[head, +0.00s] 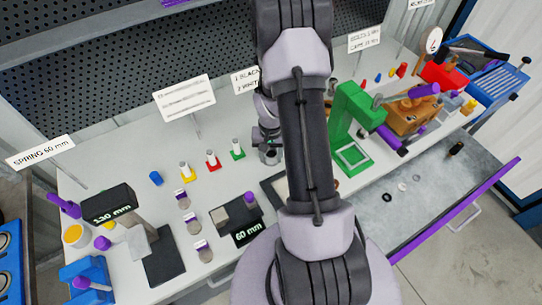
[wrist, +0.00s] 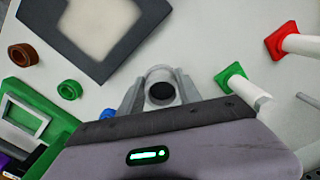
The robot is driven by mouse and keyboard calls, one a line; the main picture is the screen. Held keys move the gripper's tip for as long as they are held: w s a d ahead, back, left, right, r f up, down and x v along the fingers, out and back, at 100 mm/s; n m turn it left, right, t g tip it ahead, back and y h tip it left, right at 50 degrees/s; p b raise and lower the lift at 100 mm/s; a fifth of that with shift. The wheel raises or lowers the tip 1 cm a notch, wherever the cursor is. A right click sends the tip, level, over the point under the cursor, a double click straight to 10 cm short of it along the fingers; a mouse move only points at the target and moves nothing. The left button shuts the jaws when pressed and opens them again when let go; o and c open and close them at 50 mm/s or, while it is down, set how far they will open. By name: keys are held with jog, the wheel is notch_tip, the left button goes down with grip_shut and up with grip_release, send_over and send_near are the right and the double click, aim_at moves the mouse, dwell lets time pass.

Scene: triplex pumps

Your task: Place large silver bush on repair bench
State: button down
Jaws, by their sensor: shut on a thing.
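My gripper (wrist: 161,92) is shut on a silver bush (wrist: 160,73), a round grey ring with a dark bore. Its fingers are on both sides of the bush, over the white worktop (wrist: 198,30). In the head view my gripper (head: 268,150) is partly hidden behind my arm, above the middle of the white bench (head: 125,165). The bush is hard to make out there. I cannot tell whether its underside touches the surface.
Green (wrist: 234,80) and red (wrist: 283,42) based white posts stand right of my gripper in the wrist view. A brown ring (wrist: 22,55), a green ring (wrist: 70,90) and a dark-framed pad (wrist: 50,32) lie left. A green press (head: 350,130) stands right in the head view.

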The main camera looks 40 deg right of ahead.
jog(key=shift+f, duration=0.2)
jog(key=c, duration=0.8)
grip_release()
jog(key=shift+r, duration=0.1)
jog(key=shift+c, duration=0.2)
jog(key=shift+r, duration=0.1)
